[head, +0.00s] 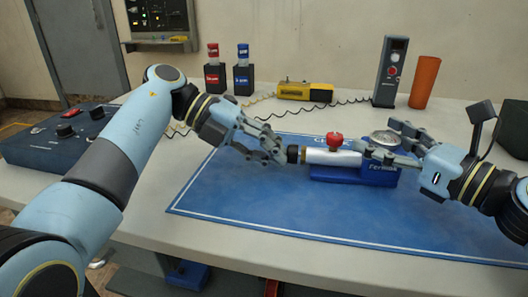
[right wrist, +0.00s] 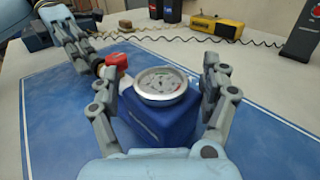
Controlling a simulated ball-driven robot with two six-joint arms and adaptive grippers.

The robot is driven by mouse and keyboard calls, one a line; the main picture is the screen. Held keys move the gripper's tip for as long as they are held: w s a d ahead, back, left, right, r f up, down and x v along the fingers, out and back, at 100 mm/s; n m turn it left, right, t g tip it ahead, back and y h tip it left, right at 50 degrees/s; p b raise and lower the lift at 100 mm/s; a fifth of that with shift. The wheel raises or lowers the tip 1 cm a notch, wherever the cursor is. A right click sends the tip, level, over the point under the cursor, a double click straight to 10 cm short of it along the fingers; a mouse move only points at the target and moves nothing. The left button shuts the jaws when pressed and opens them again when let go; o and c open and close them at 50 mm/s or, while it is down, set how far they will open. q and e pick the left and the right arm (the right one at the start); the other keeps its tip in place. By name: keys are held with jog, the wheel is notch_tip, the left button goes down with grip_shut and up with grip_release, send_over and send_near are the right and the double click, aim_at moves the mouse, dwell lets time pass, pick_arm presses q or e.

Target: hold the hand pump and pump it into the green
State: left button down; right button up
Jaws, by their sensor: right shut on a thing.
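The hand pump lies on the blue mat (head: 240,190). It has a blue body (head: 380,177), a silver barrel (head: 330,158), a red knob (head: 334,140) and a dark handle end (head: 293,153) pointing left. Its round gauge (right wrist: 161,84) faces up in the right wrist view; the needle's reading is too small to tell. My right gripper (right wrist: 163,95) is shut on the blue body, one finger on each side. My left gripper (head: 272,152) is at the handle end, its fingertips close to it. Whether they grip it is unclear.
Behind the mat stand red and blue bottles (head: 213,70), a yellow device (head: 304,91) with a coiled cable, a grey handset (head: 390,71) and an orange cylinder (head: 424,82). A dark blue control box (head: 60,138) sits at the left. The mat's front is clear.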

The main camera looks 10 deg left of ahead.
pick_arm(q)
jog(key=shift+a, duration=0.35)
jog(key=a, duration=0.4)
jog(key=shift+w+a+r, duration=0.2)
jog(key=shift+a+r, duration=0.1)
jog(key=shift+a, duration=0.05)
jog(key=v, duration=0.8)
jog(key=shift+a+r, duration=0.2)
dwell(0.3)
pick_arm(e)
jog(key=o, duration=1.6)
